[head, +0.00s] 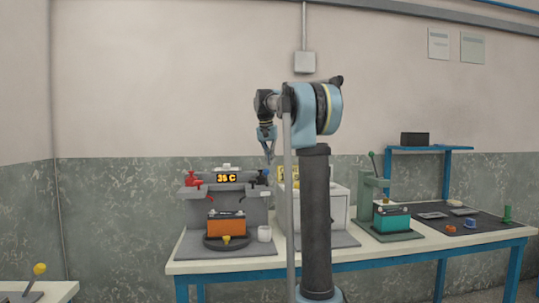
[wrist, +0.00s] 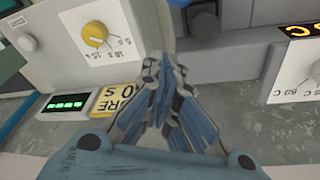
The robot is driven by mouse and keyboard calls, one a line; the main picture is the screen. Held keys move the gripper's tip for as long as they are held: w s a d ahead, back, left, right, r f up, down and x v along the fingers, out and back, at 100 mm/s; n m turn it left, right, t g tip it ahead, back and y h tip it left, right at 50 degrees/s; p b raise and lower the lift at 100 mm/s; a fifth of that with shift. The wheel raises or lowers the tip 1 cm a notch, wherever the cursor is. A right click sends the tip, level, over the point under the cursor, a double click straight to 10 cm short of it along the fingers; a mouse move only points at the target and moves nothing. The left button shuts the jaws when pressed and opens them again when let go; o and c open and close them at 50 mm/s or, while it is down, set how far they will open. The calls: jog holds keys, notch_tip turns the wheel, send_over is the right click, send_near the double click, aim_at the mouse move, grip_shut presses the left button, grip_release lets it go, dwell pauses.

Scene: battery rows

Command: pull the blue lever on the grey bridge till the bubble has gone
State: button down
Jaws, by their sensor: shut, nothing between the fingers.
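The grey bridge (head: 233,192) stands at the left of the blue-legged table, with an orange "35 C" display (head: 227,178). A small blue part, which looks like the blue lever (head: 265,173), shows at its upper right, just under my gripper (head: 269,158). No bubble can be made out. An orange battery (head: 227,225) sits under the bridge on a black round base.
A white box (head: 338,207) with a yellow dial (wrist: 95,33) stands right of the bridge. A green press (head: 368,195) with a teal battery (head: 391,219) is farther right.

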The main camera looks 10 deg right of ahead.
aim_at(266, 178)
jog(key=shift+s+a+f, duration=0.3)
jog(key=shift+s+f, duration=0.45)
jog(key=shift+s+a+f, duration=0.3)
jog(key=shift+s+f, duration=0.4)
jog(key=shift+s, duration=0.05)
jog(key=shift+d, duration=0.1)
